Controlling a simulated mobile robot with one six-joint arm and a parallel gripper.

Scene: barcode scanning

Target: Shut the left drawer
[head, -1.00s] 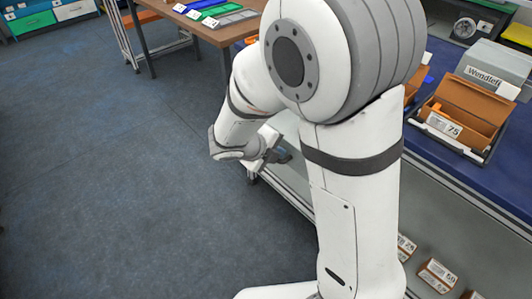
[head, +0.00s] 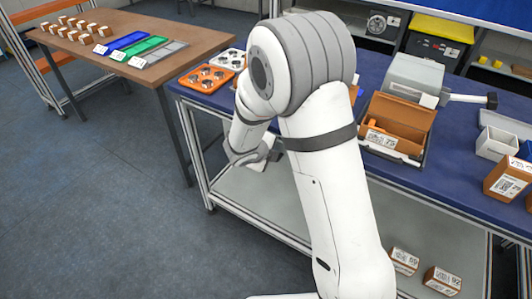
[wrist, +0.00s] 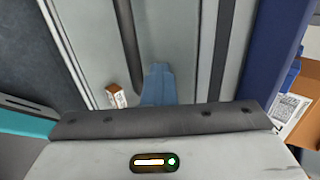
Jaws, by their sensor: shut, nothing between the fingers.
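No drawer that I can identify shows in the head view or the wrist view now. My gripper (head: 264,154) hangs low in the head view, beside the left part of the blue-topped table (head: 455,183), partly hidden by my own arm. In the wrist view, its bluish fingers (wrist: 158,84) are together with nothing between them. They point over a pale grey surface with dark bars.
Orange and white trays (head: 207,77) and an open brown box (head: 400,121) stand on the blue table. Small boxes (head: 443,281) lie on its lower shelf. A brown table (head: 190,38) stands at left. The grey floor (head: 80,200) is clear.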

